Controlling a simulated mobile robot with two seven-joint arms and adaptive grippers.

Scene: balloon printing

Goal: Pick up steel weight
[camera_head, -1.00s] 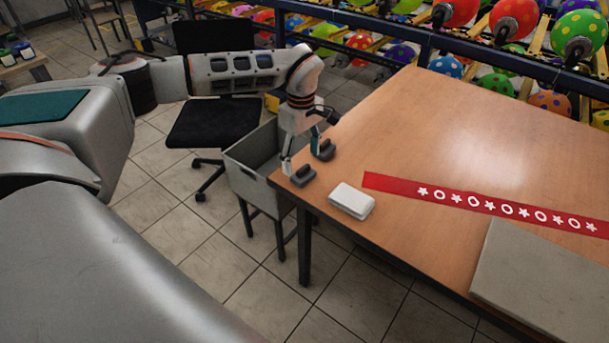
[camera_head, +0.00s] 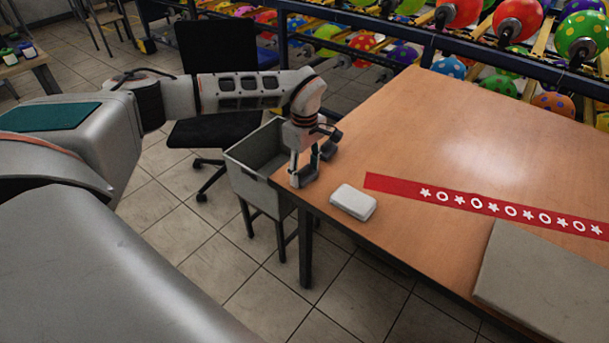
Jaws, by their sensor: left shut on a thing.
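My left gripper (camera_head: 312,162) points down at the near left corner of the wooden table (camera_head: 440,150). Its fingers are closed on a small dark grey piece, which I take to be the steel weight (camera_head: 306,178), at the table edge. The fingers and the dark shapes overlap, so the weight's outline is partly hidden and I cannot tell whether it touches the tabletop. Another dark grey shape (camera_head: 328,150) shows just behind, close to the gripper. My right gripper is out of view.
A white block (camera_head: 353,202) lies just right of the gripper. A red banner strip (camera_head: 500,207) and a grey board (camera_head: 540,280) lie farther right. A grey bin (camera_head: 250,165) stands beside the table, with a black chair (camera_head: 212,130) behind. Balloon racks line the back.

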